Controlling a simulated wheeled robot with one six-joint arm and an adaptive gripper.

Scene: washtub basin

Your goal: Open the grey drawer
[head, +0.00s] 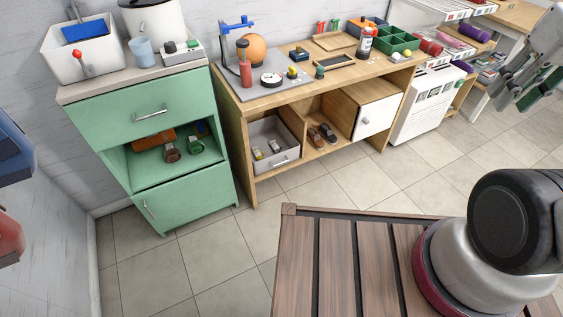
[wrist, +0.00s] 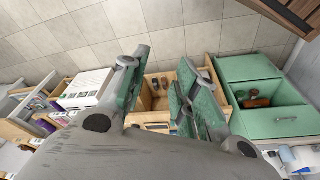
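The grey drawer (head: 292,159) sits in the lower left compartment of the wooden desk in the head view. Its front has a small bar handle (head: 280,162) and looks about level with the desk's front edge. Its top is open, and small yellow and grey items lie inside. My gripper (head: 520,97) is at the upper right of the head view, high up and well to the right of the drawer. In the wrist view my gripper (wrist: 163,58) has its two fingers spread apart with nothing between them. There the right finger seems to cover the drawer.
A green cabinet (head: 157,107) stands left of the wooden desk (head: 262,99). Right of the drawer is an open cubby with brown shoes (head: 322,134), then a white door (head: 378,114). The tiled floor (head: 250,230) before the desk is clear.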

